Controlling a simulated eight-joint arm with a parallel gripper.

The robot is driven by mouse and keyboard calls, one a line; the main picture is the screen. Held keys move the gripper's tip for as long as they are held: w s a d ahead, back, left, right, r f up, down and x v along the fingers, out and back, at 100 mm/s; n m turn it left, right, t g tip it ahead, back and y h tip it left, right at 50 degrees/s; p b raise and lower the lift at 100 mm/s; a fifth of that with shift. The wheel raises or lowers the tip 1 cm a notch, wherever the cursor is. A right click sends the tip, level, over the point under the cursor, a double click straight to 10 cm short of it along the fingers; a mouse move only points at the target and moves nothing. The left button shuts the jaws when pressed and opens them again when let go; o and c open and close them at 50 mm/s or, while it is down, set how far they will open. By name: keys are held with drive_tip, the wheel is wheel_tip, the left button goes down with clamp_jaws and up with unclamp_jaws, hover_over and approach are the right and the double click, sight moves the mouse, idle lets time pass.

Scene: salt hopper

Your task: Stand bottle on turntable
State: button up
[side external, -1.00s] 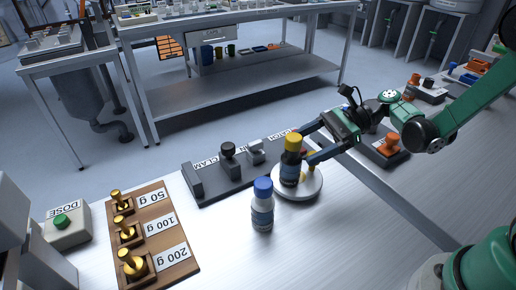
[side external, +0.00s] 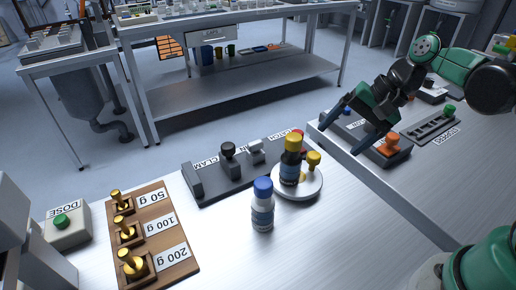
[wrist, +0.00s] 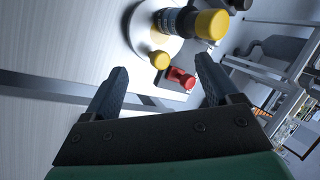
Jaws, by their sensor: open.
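A dark bottle with a yellow cap (side external: 291,167) stands upright on the white round turntable (side external: 311,190). A small yellow knob (side external: 313,160) sits at the turntable's right edge. My gripper (side external: 346,132) is open and empty, to the right of the turntable and raised above the bench. In the wrist view, the yellow-capped bottle (wrist: 177,22) and turntable (wrist: 137,36) lie beyond my open fingers (wrist: 157,85).
A dark panel with labelled clamps (side external: 235,172) lies behind the turntable. A wooden board (side external: 152,238) with brass weights and a green DOSE button (side external: 62,221) are at the left. An orange-knobbed control (side external: 391,146) is below my gripper's right. The front right of the bench is clear.

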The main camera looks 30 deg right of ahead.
drive_tip(key=n+t+h, duration=0.1)
drive_tip(key=n, duration=0.2)
drive_tip(key=s+r+n+t+h, duration=0.1)
drive_tip(key=n, duration=0.2)
drive_tip(key=s+n+t+h, duration=0.1)
drive_tip(key=n+h, duration=0.1)
drive_tip(key=n, duration=0.2)
drive_tip(key=shift+d+r, duration=0.1)
drive_tip(key=shift+r, duration=0.1)
